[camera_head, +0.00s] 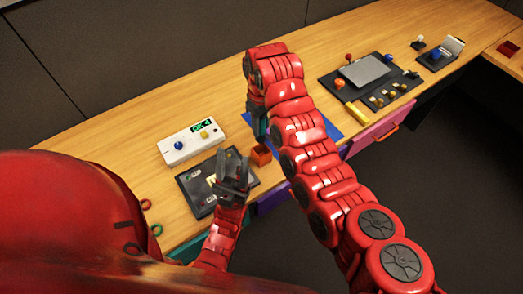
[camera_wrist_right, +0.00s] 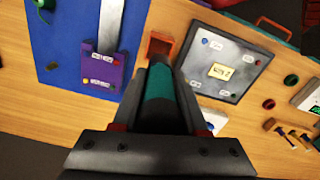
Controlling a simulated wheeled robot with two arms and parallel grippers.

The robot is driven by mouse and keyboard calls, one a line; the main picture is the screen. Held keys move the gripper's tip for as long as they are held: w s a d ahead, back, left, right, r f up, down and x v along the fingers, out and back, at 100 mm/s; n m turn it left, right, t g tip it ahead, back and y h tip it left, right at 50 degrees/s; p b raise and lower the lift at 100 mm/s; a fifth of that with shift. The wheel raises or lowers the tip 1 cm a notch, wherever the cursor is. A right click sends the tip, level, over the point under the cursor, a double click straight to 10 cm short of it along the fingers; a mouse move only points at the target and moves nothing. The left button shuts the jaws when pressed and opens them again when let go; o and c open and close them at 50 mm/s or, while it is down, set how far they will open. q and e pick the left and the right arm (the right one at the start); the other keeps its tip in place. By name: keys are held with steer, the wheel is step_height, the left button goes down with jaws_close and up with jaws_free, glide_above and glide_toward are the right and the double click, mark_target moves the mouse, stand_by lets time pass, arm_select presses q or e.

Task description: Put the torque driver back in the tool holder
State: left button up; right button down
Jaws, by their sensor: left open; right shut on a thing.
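The torque driver (camera_wrist_right: 158,98) has a teal handle and dark parts. My right gripper (camera_head: 260,125) is shut on it above the worktop, and the wrist view shows it between the two fingers. The orange-red open box (camera_head: 261,155), which looks like the tool holder, stands on the worktop. In the wrist view the box (camera_wrist_right: 160,44) lies just beyond the driver's far end; I cannot tell whether they touch. My left gripper (camera_head: 233,170) is open and empty over the dark panel (camera_head: 190,187). The driver's lower end is hidden.
A white meter box (camera_head: 191,142) with a green display stands behind the dark panel. A blue mat (camera_head: 328,128) with a purple block (camera_wrist_right: 105,70) lies beside the holder. Another dark board (camera_head: 370,82) with parts lies farther right. Rings (camera_head: 146,204) lie at the left.

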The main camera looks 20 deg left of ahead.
steer(key=p, duration=0.1)
glide_above(262, 145)
steer(key=f, duration=0.4)
steer(key=shift+w+a, duration=0.15)
steer(key=shift+w, duration=0.1)
step_height(262, 145, down, 4)
steer(key=shift+f+p, duration=0.15)
steer(key=shift+p, duration=0.75)
steer(key=shift+f, duration=0.2)
steer(key=shift+f, duration=0.1)
steer(key=shift+f+b, duration=0.15)
steer(key=shift+b, duration=0.15)
steer(key=shift+c, duration=2.2)
jaws_free()
